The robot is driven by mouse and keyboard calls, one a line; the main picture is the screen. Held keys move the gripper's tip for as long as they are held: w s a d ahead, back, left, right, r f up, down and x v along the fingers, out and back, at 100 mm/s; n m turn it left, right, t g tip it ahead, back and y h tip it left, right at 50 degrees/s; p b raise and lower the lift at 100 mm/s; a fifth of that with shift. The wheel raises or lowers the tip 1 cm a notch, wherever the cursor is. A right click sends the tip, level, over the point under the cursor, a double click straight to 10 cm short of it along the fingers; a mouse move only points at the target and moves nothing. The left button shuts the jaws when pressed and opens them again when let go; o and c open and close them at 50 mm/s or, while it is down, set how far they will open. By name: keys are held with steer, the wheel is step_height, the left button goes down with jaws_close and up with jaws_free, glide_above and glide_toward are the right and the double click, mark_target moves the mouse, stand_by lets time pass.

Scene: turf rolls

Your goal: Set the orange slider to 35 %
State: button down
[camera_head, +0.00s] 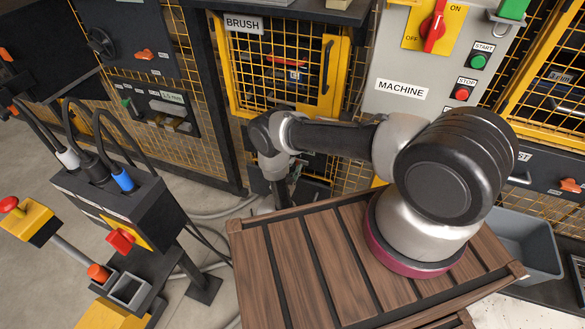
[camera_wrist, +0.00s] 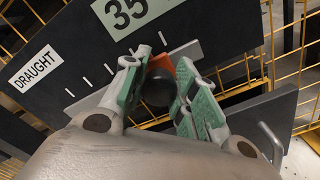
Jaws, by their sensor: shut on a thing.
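In the wrist view my gripper (camera_wrist: 161,84) is shut on the orange slider (camera_wrist: 186,67), at the scale on a dark panel (camera_wrist: 42,108). Only a small orange part shows beside the right finger; a dark rounded piece sits between the green-padded fingers. The fingers hide most of the slider and part of its track. The display (camera_wrist: 128,10) above the scale reads 35; its upper edge is cut off. A label (camera_wrist: 35,68) on the panel reads DRAUGHT. In the head view my arm reaches down behind the wooden table, and my gripper cannot be made out.
Yellow mesh, a BRUSH cabinet (camera_head: 290,64) and a MACHINE panel (camera_head: 400,91) stand behind. A cabled control box (camera_head: 150,215) is at left, a grey bin (camera_head: 528,245) at right. Yellow mesh also surrounds the wrist view.

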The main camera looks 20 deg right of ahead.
steer(key=c, duration=1.1)
jaws_free()
steer(key=v, duration=1.2)
steer(key=shift+s, duration=0.1)
